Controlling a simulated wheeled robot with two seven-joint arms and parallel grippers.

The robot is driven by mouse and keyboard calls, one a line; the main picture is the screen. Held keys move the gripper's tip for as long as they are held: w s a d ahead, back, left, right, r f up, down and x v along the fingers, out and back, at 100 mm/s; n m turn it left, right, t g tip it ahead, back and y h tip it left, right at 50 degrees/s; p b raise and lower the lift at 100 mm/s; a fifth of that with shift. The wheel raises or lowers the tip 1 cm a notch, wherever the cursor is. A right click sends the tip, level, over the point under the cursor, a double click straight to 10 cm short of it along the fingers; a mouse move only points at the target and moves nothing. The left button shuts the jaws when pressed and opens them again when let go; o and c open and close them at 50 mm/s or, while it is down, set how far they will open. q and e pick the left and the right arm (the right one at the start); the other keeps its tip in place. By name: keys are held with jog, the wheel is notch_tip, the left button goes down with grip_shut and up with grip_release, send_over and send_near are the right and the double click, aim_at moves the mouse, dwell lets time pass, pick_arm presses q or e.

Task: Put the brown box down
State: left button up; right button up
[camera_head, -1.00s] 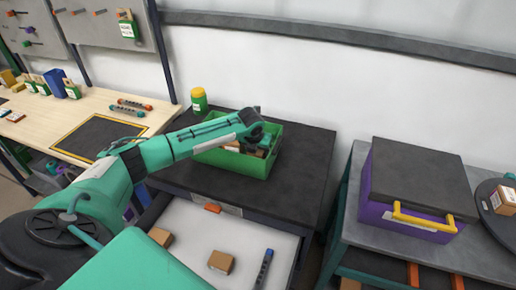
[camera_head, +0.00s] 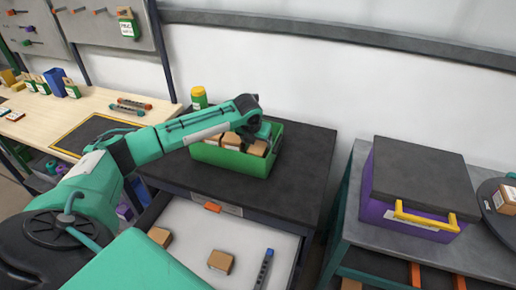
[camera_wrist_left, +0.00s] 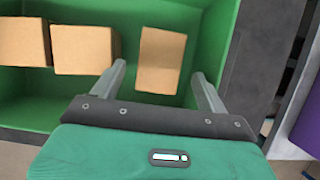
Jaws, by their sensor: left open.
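Several brown boxes are in the green bin on the dark cabinet top. In the left wrist view, one brown box (camera_wrist_left: 161,60) lies in the green bin (camera_wrist_left: 120,120) between my left gripper's spread fingers (camera_wrist_left: 160,85), with gaps on both sides. Two more brown boxes (camera_wrist_left: 86,48) sit side by side to its left. In the head view, my left gripper (camera_head: 262,142) is at the right end of the green bin (camera_head: 232,162), beside a brown box (camera_head: 257,149). My left gripper is open. My right gripper does not show.
An open drawer (camera_head: 200,245) below holds two brown boxes (camera_head: 221,262) and a blue-tipped dark tool (camera_head: 264,268). A yellow-green jar (camera_head: 199,98) stands behind the bin. A purple case (camera_head: 415,190) is on the right table. The cabinet top (camera_head: 305,160) right of the bin is clear.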

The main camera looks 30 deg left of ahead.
pick_arm(q)
jog(key=v, duration=0.6)
jog(key=shift+r+b, duration=0.25)
jog(key=shift+b, duration=0.15)
jog(key=shift+s+d+f, duration=0.1)
jog(key=shift+s, duration=0.1)
